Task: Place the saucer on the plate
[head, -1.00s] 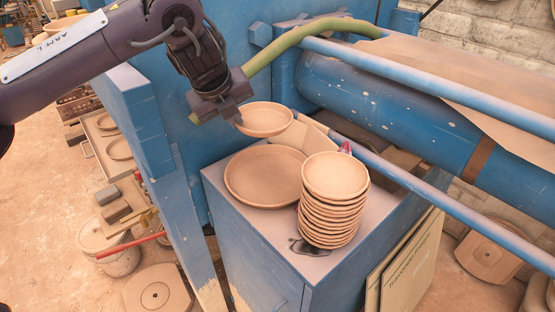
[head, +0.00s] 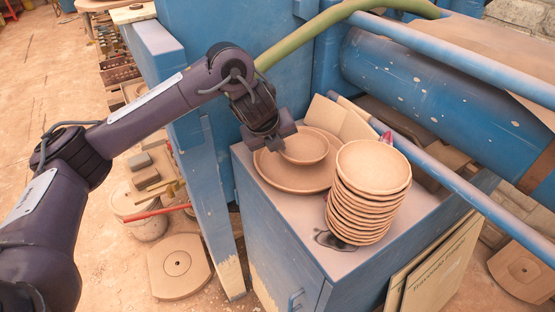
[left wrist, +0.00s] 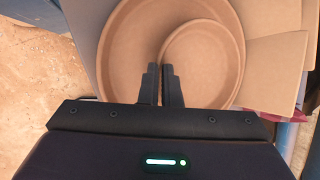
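The saucer (head: 306,147) is a small round clay dish over the right, far part of the plate. The plate (head: 275,174) is a larger shallow clay dish on top of the blue cabinet. My left gripper (head: 272,145) is at the saucer's left edge. In the left wrist view, my left gripper's fingers (left wrist: 161,85) are close together on the rim of the saucer (left wrist: 203,62), inside the outline of the plate (left wrist: 128,40). I cannot tell whether the saucer touches the plate. My right gripper is not in view.
Cardboard pieces (head: 340,118) lie behind the plate. A blue rail (head: 430,170) and the press cylinder (head: 415,80) run along the right side.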

